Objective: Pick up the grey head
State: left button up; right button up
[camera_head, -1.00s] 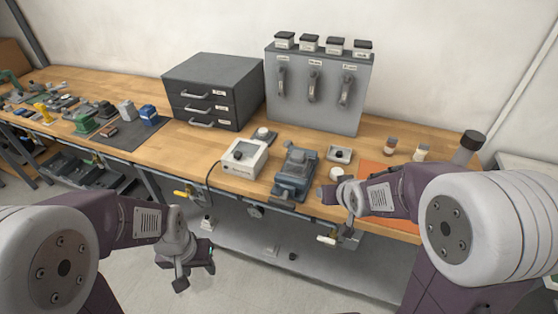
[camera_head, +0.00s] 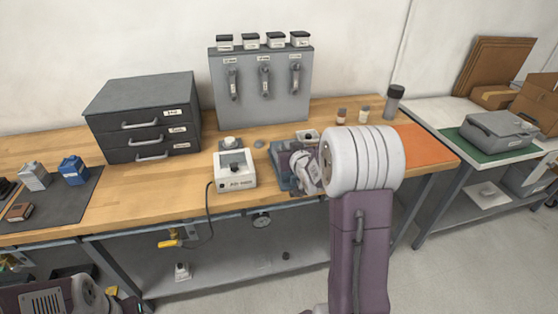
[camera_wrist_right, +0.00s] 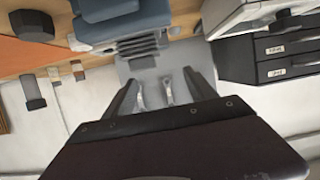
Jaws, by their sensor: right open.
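A small grey rounded piece (camera_head: 259,144) lies on the bench behind a white box; I cannot tell whether it is the grey head. A blue-grey device (camera_head: 279,172) stands right of the white box, partly hidden by my right arm. It also shows at the top of the right wrist view (camera_wrist_right: 120,22). My right gripper (camera_head: 304,172) is over this device in the head view, its fingertips hard to make out. In the right wrist view its fingers (camera_wrist_right: 158,82) are apart with nothing held between them. My left wrist shows at the lower left; its gripper is out of view.
The white box (camera_head: 234,168) stands left of the device. A grey panel with handles (camera_head: 262,90) and a dark drawer cabinet (camera_head: 145,118) stand behind. Small jars (camera_head: 364,114) and an orange mat (camera_head: 425,145) are at right. The bench front between cabinet and white box is clear.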

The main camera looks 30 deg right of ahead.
aim_at(288, 141)
jog(key=d, duration=0.2)
jog(key=d+f, duration=0.1)
jog(key=shift+s, duration=0.3)
jog(key=w, duration=0.2)
jog(key=w+f, duration=0.1)
jog(key=shift+w+a, duration=0.1)
jog(key=shift+w, duration=0.25)
jog(key=shift+w+d+f, duration=0.25)
jog(key=shift+w+d, duration=0.05)
jog(key=shift+d, duration=0.05)
jog(key=x, duration=0.4)
jog(key=shift+w+p, duration=0.25)
jog(key=shift+p, duration=0.05)
jog(key=shift+s, duration=0.1)
jog(key=shift+r, duration=0.1)
grip_shut()
